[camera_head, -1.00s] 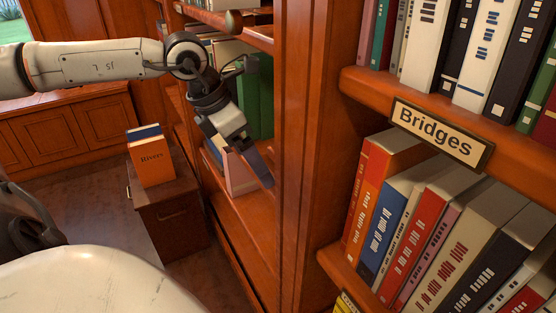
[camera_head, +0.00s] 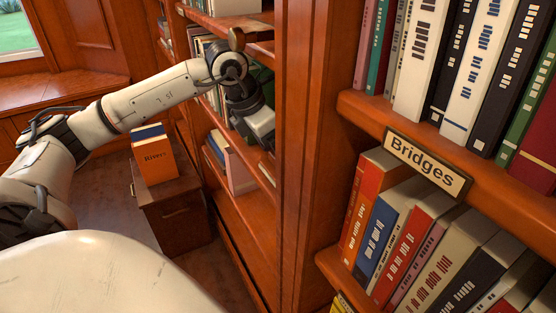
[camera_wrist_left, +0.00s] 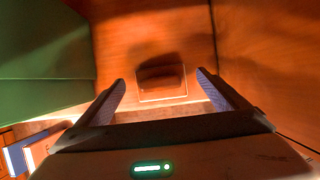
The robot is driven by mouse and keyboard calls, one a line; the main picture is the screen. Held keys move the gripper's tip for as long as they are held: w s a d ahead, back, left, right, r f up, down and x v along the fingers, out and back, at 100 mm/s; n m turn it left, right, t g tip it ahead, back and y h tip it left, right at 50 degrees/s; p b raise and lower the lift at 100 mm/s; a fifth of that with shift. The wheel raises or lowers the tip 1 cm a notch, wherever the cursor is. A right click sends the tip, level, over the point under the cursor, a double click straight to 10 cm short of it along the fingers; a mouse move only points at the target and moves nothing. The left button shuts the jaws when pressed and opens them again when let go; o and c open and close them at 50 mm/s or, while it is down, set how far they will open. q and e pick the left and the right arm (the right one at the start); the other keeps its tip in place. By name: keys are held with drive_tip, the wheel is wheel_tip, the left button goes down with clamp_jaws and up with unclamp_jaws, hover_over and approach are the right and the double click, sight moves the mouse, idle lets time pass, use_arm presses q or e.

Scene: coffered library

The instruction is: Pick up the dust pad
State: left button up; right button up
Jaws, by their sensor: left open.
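My left gripper (camera_head: 264,130) reaches into the wooden bookcase, and its fingers are largely hidden in the head view. In the left wrist view, the left gripper (camera_wrist_left: 160,80) is open, with a finger on each side and nothing clamped between them. A small brown, squarish block (camera_wrist_left: 162,82) with a pale lower edge lies ahead between the fingertips, on the orange wood. It may be the dust pad, but blur and shadow leave this unclear. I cannot make out a dust pad in the head view. My right gripper is not in view.
A green book (camera_wrist_left: 45,55) stands close on the left in the wrist view, and a wooden wall (camera_wrist_left: 270,60) on the right. A bookcase post (camera_head: 300,150) stands beside my left gripper. An orange book (camera_head: 154,160) sits on a low cabinet (camera_head: 178,215).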

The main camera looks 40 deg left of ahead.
use_arm(q)
drive_tip(key=shift+w+f, duration=0.2)
drive_tip(key=shift+f, duration=0.4)
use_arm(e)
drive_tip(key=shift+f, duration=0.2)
use_arm(q)
drive_tip(key=c, duration=1.2)
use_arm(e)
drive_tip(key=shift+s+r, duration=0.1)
use_arm(q)
drive_tip(key=shift+o, duration=0.2)
drive_tip(key=shift+r, duration=0.1)
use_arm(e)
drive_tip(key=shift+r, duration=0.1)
